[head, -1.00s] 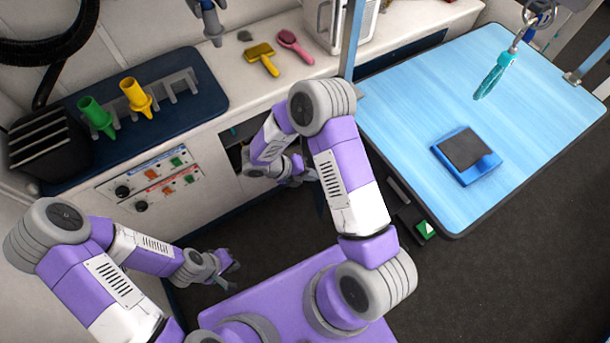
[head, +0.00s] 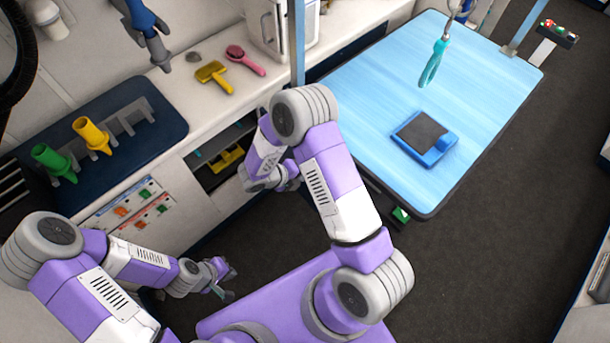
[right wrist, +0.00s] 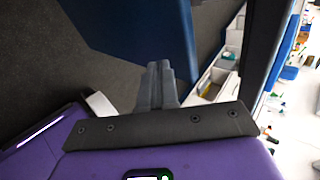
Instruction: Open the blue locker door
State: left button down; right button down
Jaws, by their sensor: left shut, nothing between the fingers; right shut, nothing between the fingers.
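No blue locker door can be made out for certain in the head view. In the right wrist view a large dark blue panel (right wrist: 140,28) fills the upper middle, beyond my fingers; I cannot tell whether it is the locker door. My right gripper (right wrist: 159,66) is shut and empty, its fingers together, pointing towards the panel's lower edge; contact cannot be judged. In the head view the right gripper is partly hidden behind my own right arm, near the counter front. My left gripper (head: 225,288) is shut and empty, low over the dark floor.
A blue grooming table (head: 480,75) with a small blue device (head: 426,139) stands right of my right arm. The counter (head: 190,95) runs along the left, with an open shelf recess (head: 222,150) below it. A dark blue upright (right wrist: 268,45) shows in the wrist view. Floor (head: 490,250) at right is clear.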

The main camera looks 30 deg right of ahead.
jog(key=s+a+f+p+v, duration=0.1)
jog(key=f+p+v, duration=0.1)
jog(key=v, duration=1.1)
jog(key=shift+s+a+p, duration=0.3)
jog(key=shift+a+p, duration=0.1)
jog(key=shift+p, duration=0.4)
jog(key=shift+f, duration=0.1)
